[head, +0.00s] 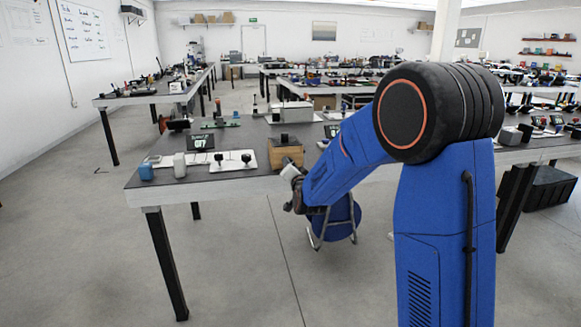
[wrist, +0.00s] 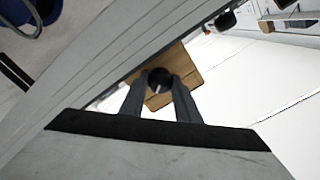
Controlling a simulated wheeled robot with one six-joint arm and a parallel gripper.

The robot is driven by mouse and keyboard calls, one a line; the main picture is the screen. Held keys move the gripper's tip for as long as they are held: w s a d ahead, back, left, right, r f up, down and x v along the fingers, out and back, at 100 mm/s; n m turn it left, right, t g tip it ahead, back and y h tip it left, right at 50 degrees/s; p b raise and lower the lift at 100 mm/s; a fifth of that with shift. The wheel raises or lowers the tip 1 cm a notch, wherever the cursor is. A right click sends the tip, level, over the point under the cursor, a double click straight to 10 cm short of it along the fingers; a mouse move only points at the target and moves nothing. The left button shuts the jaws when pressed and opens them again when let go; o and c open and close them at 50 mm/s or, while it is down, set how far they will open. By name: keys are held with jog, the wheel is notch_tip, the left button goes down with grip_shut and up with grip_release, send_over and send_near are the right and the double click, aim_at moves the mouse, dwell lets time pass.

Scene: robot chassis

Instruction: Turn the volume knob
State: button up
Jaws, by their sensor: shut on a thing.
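The volume knob (wrist: 159,76) is round and black with a pale pointer mark. It sits on the light wooden face of a box (wrist: 188,66) in the wrist view. My gripper (wrist: 160,84) is shut on the knob, with one grey finger on each side of it. In the head view the wooden box (head: 286,155), with a dark block on top, stands at the table's near edge. My gripper (head: 291,176) is low in front of it there. The knob is not visible in the head view.
On the grey table (head: 240,136), left of the box, are a white panel with two black knobs (head: 233,165), a dark screen (head: 200,142) and small blue and grey blocks. A blue stool (head: 337,222) stands close below my forearm. The floor at left is clear.

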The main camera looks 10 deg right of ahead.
dwell(0.3)
jog(key=o, duration=1)
jog(key=shift+o, duration=0.2)
